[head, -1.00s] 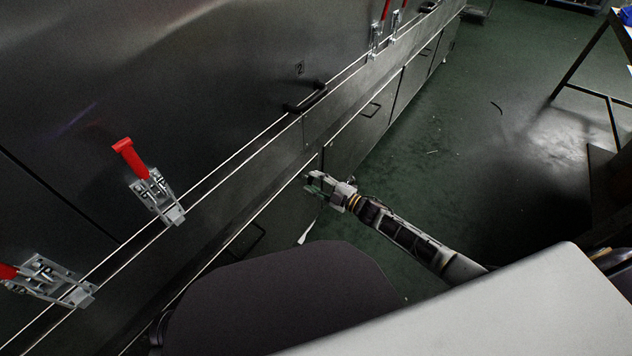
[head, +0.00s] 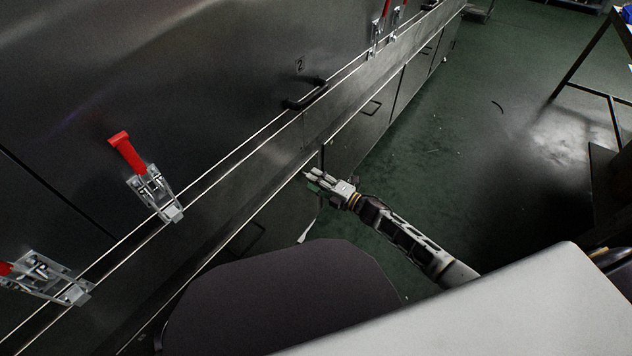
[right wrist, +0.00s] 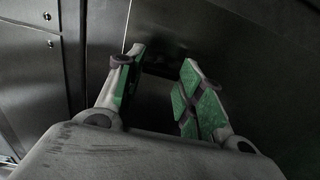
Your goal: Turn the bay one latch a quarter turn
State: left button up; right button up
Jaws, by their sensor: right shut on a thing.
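My right gripper (head: 311,178) reaches from the lower right to the lower front of the dark steel dryer. In the right wrist view, its two green-padded fingers (right wrist: 160,75) stand on either side of a small dark piece (right wrist: 165,60) on the panel, and are shut on it. I take this piece to be the bay one latch; it is dim and mostly lost in shadow, so its exact angle cannot be read. In the head view the gripper hides it. My left gripper is not in view.
Red-handled toggle clamps (head: 150,185) line the dryer's rail, with another at the lower left (head: 45,280). A black bar handle (head: 305,94) sits below the number 2 label. The green floor (head: 450,150) at right is open, with a dark table frame (head: 585,70) beyond.

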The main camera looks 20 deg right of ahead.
dwell(0.3)
jog(key=o, duration=1)
jog(key=shift+s+d, duration=0.1)
jog(key=shift+s, duration=0.05)
jog(key=shift+v, duration=5.8)
